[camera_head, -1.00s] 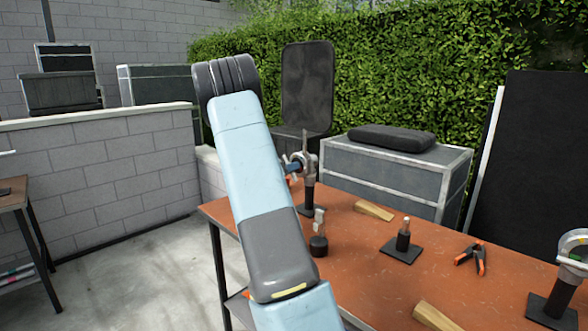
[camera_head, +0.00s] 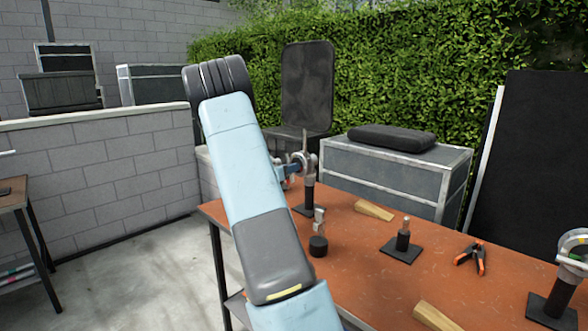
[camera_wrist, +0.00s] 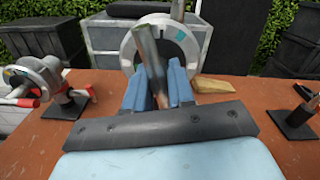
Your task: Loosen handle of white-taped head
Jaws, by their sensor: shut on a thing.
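In the wrist view, a round grey metal grip head (camera_wrist: 130,50) stands straight ahead of my gripper (camera_wrist: 153,80). Its metal handle (camera_wrist: 148,48) rises tilted between my two blue fingers, which are shut on it. A small pale patch and a teal mark show on the head's face; I cannot tell clearly which is tape. In the head view, the same head (camera_head: 309,163) sits on a short dark post at the table's far left part. My gripper (camera_head: 288,171) reaches it from the left, mostly hidden behind my arm.
Another head with red-tipped handles (camera_wrist: 36,76) stands at left in the wrist view. On the orange table (camera_head: 350,235) are a wooden wedge (camera_head: 374,211), a post on a black plate (camera_head: 402,240), an orange clamp (camera_head: 472,257) and another head (camera_head: 571,247) at the right.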

